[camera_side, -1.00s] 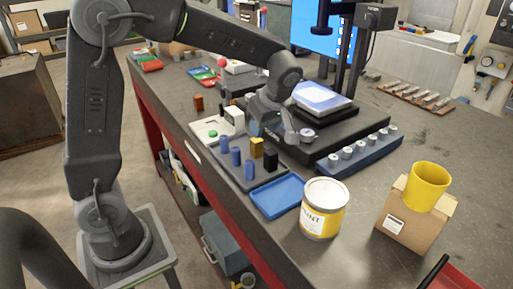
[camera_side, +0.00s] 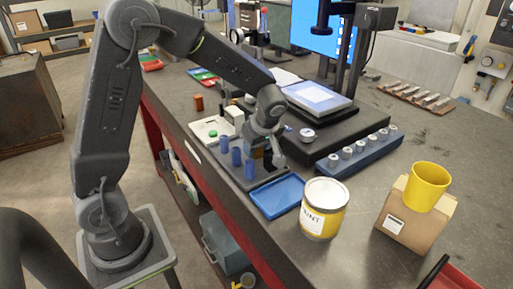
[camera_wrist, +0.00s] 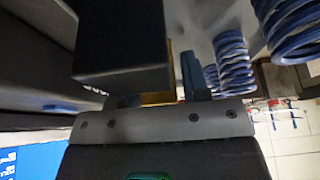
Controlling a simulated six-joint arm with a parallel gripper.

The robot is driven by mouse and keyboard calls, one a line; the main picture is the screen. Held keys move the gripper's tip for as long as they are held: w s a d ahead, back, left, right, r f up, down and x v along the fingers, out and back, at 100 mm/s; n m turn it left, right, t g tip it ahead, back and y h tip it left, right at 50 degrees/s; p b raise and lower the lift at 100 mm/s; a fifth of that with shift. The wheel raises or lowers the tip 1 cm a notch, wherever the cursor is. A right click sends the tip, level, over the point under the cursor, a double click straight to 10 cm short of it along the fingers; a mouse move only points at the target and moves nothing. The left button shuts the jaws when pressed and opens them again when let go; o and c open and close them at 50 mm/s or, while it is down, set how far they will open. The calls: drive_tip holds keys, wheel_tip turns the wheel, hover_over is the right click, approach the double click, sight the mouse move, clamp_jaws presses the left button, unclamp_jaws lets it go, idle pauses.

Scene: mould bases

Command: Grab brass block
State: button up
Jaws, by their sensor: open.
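The brass block (camera_side: 257,153) stands on a grey plate (camera_side: 238,176) in the side view, partly covered by my gripper (camera_side: 267,150). My gripper is open and lowered over the block, with its fingers around or close beside it; the exact fit is hidden. In the wrist view, a strip of the brass block (camera_wrist: 160,98) shows between the fingers of my gripper (camera_wrist: 158,88). A large dark block (camera_wrist: 120,42) hides most of it there and covers one finger.
Blue springs (camera_side: 236,157) stand on the plate just left of my gripper; they loom at right in the wrist view (camera_wrist: 233,62). A blue tray (camera_side: 277,197), a paint can (camera_side: 312,222) and a blue rack of cylinders (camera_side: 360,156) are nearby.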

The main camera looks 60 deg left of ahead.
clamp_jaws()
drive_tip(key=shift+r, duration=0.1)
